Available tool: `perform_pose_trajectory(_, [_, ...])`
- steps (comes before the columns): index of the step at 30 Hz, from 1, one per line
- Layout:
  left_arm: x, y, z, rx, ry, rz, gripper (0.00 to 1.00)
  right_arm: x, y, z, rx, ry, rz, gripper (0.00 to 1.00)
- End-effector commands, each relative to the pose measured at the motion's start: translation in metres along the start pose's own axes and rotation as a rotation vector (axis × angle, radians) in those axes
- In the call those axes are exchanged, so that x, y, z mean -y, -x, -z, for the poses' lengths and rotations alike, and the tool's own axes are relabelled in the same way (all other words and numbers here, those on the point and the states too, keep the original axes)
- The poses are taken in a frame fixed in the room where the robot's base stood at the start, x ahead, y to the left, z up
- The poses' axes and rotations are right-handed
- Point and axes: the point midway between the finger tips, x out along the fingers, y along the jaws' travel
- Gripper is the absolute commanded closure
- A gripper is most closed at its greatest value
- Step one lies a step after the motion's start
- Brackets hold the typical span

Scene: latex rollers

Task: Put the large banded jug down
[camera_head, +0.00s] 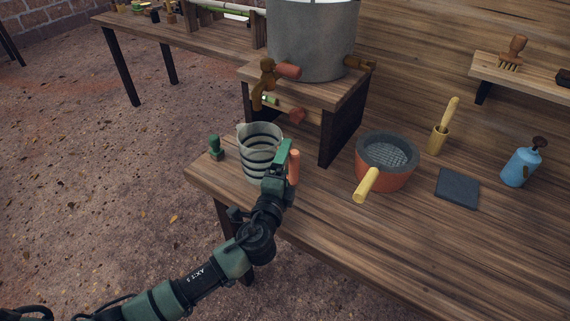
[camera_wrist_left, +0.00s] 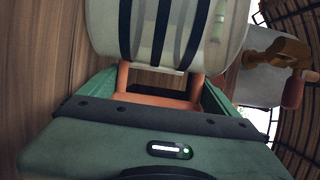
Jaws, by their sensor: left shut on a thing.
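The large banded jug (camera_head: 258,142) is pale grey with dark bands and looks upright, over the near left end of the wooden table. I cannot tell whether its base touches the wood. My left gripper (camera_head: 283,166) is at the jug's right side, shut on its orange handle. In the left wrist view the jug (camera_wrist_left: 150,35) fills the top, and the handle (camera_wrist_left: 160,100) sits between my green fingers. My right gripper is not in view.
A small green object (camera_head: 215,148) stands left of the jug. A wooden stand (camera_head: 345,125) with a big grey pot (camera_head: 312,45) is behind it. A red bowl (camera_head: 388,172) with a yellow handle, a dark slate (camera_head: 457,188) and a blue bottle (camera_head: 520,167) are right. Wood between jug and bowl is clear.

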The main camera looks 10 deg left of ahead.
Motion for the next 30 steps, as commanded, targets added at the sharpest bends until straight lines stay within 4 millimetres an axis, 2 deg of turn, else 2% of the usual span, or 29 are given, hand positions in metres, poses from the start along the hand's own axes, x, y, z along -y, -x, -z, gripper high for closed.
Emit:
perform_pose_trajectory(8, [-0.003,0.0,0.0,0.0,0.0,0.002,0.74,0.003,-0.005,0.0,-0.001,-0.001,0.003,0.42])
perform_pose_trajectory(9, [-0.002,0.0,0.0,0.0,0.001,0.0,0.0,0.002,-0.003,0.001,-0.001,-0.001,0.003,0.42])
perform_pose_trajectory(19, [0.004,0.0,0.0,0.0,-0.001,0.001,0.0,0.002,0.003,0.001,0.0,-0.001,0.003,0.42])
perform_pose_trajectory(23, [-0.001,0.02,0.0,-0.001,0.001,-0.002,0.0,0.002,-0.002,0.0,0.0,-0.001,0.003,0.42])
perform_pose_trajectory(30, [-0.002,0.073,0.0,-0.001,0.002,-0.003,0.0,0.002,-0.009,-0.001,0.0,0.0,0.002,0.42])
